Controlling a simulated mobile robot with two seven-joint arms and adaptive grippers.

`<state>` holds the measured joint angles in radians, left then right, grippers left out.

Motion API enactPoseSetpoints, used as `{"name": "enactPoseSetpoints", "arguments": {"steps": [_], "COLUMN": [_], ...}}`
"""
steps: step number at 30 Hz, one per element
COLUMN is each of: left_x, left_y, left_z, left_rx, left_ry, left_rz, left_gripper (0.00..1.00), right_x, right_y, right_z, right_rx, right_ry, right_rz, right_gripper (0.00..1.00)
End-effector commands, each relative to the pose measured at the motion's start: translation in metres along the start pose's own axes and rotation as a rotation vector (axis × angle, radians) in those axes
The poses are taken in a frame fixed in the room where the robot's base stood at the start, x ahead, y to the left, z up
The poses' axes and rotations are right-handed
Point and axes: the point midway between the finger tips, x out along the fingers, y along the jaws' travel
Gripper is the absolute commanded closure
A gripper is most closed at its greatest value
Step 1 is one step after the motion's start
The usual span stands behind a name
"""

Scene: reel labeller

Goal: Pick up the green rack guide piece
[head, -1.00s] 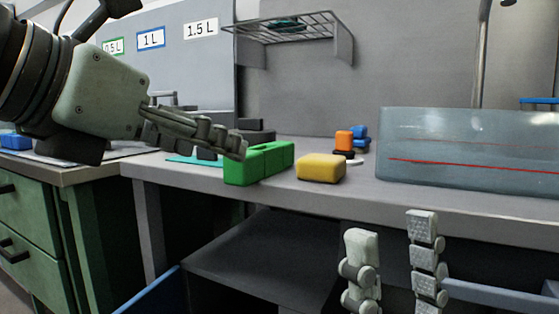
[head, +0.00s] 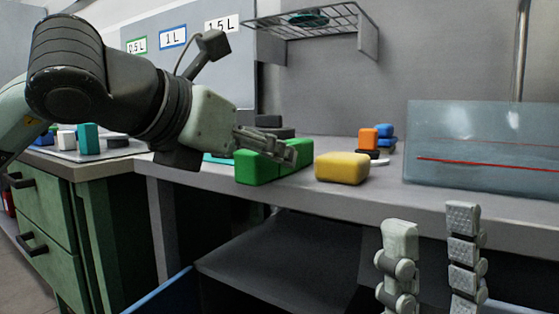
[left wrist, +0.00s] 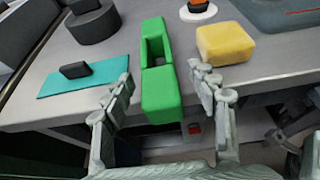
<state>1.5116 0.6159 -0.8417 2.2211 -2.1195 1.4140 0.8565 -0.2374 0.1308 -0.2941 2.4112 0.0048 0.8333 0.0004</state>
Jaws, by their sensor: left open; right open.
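The green rack guide piece (head: 258,168) lies on the grey bench near its front edge. In the left wrist view the green piece (left wrist: 161,95) shows whole, a block with a slot through its far half. My left gripper (head: 268,148) is over it in the head view and hides part of its top. In the left wrist view my left gripper (left wrist: 160,88) is open, one finger on each side of the green piece's near end, with gaps between. My right gripper (head: 430,240) is open and empty, low in front of the bench.
A yellow block (head: 342,168) lies just right of the green piece. A teal mat with a dark block (left wrist: 75,70) lies to its left. Behind are dark round weights (left wrist: 93,24) and an orange piece (head: 368,139). A clear screen (head: 480,145) stands at right.

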Motion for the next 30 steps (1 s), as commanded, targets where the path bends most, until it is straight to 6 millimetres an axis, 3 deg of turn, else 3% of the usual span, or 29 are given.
{"name": "enactPoseSetpoints", "arguments": {"steps": [5, 19, 30], "left_x": [0.0001, -0.0002, -0.0023], "left_y": [0.0002, 0.0004, 0.0004], "left_z": [0.0002, 0.0001, 0.0055], "left_rx": [0.0, 0.0, 0.0], "left_ry": [0.0, 0.0, -0.003], "left_rz": [0.0, 0.001, 0.001], "left_gripper": [0.41, 0.98, 1.0], "right_x": [0.0003, 0.0003, 0.0018], "right_y": [0.0001, 0.0001, 0.0001], "right_z": [-0.0002, -0.0002, -0.0005], "right_rx": [0.0, -0.001, 0.0], "right_ry": [0.0, 0.0, 0.0], "right_rz": [0.0, 0.0, 0.0], "right_gripper": [0.53, 0.53, 0.53]}}
